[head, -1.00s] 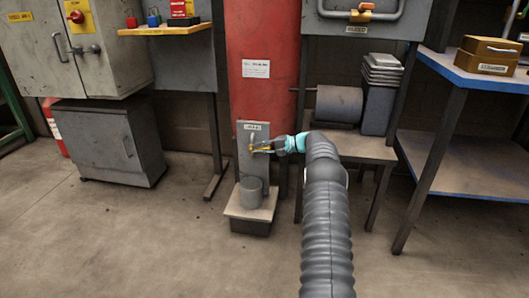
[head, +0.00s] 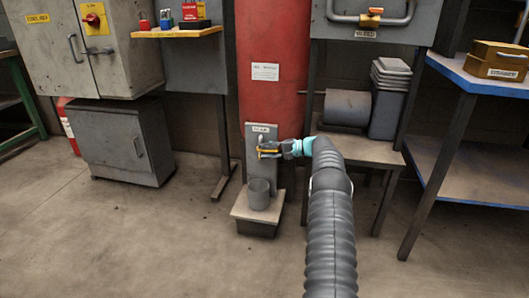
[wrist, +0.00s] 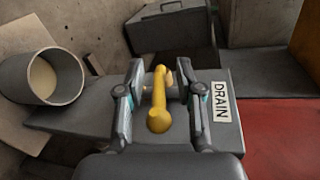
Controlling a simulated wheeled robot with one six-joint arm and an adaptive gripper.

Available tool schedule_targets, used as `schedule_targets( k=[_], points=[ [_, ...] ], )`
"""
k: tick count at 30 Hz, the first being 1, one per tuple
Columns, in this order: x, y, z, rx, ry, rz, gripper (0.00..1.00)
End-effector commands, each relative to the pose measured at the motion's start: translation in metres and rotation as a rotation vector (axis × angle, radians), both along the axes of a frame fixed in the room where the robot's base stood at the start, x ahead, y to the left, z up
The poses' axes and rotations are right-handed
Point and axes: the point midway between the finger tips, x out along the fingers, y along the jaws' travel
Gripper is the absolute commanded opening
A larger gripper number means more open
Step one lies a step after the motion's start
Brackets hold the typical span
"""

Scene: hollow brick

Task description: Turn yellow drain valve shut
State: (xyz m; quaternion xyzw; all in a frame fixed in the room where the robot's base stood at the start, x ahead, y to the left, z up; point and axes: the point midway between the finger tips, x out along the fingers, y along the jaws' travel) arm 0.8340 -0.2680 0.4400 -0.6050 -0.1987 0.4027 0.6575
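The yellow drain valve handle (wrist: 158,100) lies between the two fingers of my gripper (wrist: 159,105) in the wrist view. The fingers stand apart, with a gap on each side of the handle. In the head view the handle (head: 268,151) looks roughly level, in front of a grey upright plate (head: 252,165) under a small label. My gripper (head: 278,149) reaches it from the right and partly hides the valve. A label reading DRAIN (wrist: 221,102) is beside the right finger in the wrist view.
A grey cup (head: 259,194) stands on a small ledge (head: 243,212) below the valve; the wrist view shows pale contents in the cup (wrist: 47,76). A red tank (head: 275,100) rises behind. A grey cabinet (head: 122,142) is left, a blue-edged bench (head: 470,75) right. Floor in front is open.

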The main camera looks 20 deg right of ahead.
Motion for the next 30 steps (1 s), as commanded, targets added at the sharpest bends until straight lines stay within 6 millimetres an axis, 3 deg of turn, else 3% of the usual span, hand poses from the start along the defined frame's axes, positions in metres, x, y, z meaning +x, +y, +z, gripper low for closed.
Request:
schedule_targets(
  k=[8, 21, 30],
  points=[
    [-0.008, -0.011, 0.004, -0.001, -0.001, -0.001, 0.36],
    [-0.056, -0.072, 0.022, 0.0, -0.001, 0.002, 0.36],
    [-0.07, -0.089, 0.027, 0.0, 0.001, 0.004, 0.36]
  ],
)
